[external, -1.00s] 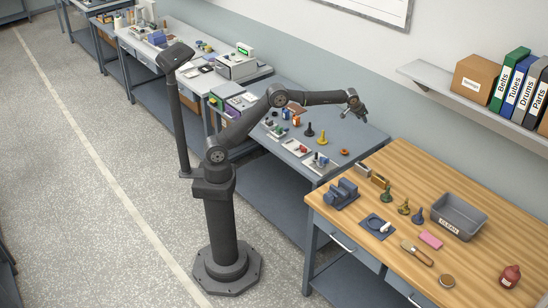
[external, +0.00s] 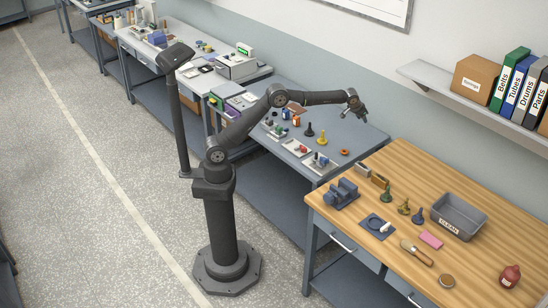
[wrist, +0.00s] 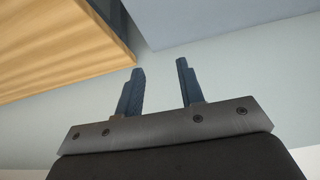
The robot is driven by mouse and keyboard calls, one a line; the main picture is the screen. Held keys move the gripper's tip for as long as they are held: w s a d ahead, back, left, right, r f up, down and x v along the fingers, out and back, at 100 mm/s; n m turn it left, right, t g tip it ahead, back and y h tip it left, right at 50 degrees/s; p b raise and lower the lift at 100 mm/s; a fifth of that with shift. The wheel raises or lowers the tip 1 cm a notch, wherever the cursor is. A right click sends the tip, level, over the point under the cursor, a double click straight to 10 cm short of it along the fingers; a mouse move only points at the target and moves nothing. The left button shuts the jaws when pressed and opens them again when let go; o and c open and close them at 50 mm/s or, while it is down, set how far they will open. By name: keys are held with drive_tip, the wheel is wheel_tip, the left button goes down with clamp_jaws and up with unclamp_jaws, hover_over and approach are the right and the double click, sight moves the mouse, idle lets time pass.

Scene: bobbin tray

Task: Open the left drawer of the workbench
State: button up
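The workbench (external: 400,170) with a wooden top stands at the right in the external view. Its left drawer (external: 338,236) is a grey front under the top with a pale bar handle (external: 343,243), and it looks shut. A second handle (external: 415,301) shows further right, partly cut by the frame edge. My gripper (external: 362,115) is up above the grey bench, well away from the drawer. In the wrist view my gripper (wrist: 159,80) has its two fingers apart with nothing between them. The drawer cannot be made out in the wrist view.
A shelf (external: 470,105) with a box and binders hangs above. The floor before the drawers is clear.

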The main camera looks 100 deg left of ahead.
wheel_tip(320, 180, up, 4)
drive_tip(key=r, duration=0.1)
drive_tip(key=w+d+f+m+t+h, duration=0.1)
drive_tip(key=w+d+t, duration=0.15)
drive_tip(key=d, duration=0.65)
drive_tip(key=w+d+f+t+h, duration=0.1)
drive_tip(key=w+d+f, duration=0.15)
drive_tip(key=d, duration=0.75)
drive_tip(key=s+d+m+t+h, duration=0.1)
drive_tip(key=s+d+t+h, duration=0.1)
drive_tip(key=d, duration=0.8)
drive_tip(key=s+d+t+h, duration=0.2)
drive_tip(key=d, duration=0.9)
drive_tip(key=s+d+t+h, duration=0.3)
drive_tip(key=s+d+h, duration=0.1)
drive_tip(key=s+d, duration=1)
drive_tip(key=s+d+r+t+h, duration=0.1)
drive_tip(key=s+d+r+h, duration=0.15)
drive_tip(key=s, duration=0.55)
drive_tip(key=s+d+r+t+h, duration=0.1)
drive_tip(key=s+d+t, duration=0.15)
drive_tip(key=s, duration=0.55)
approach(336, 240)
drive_tip(key=shift+g, duration=0.3)
drive_tip(key=x, duration=1)
drive_tip(key=shift+f, duration=0.2)
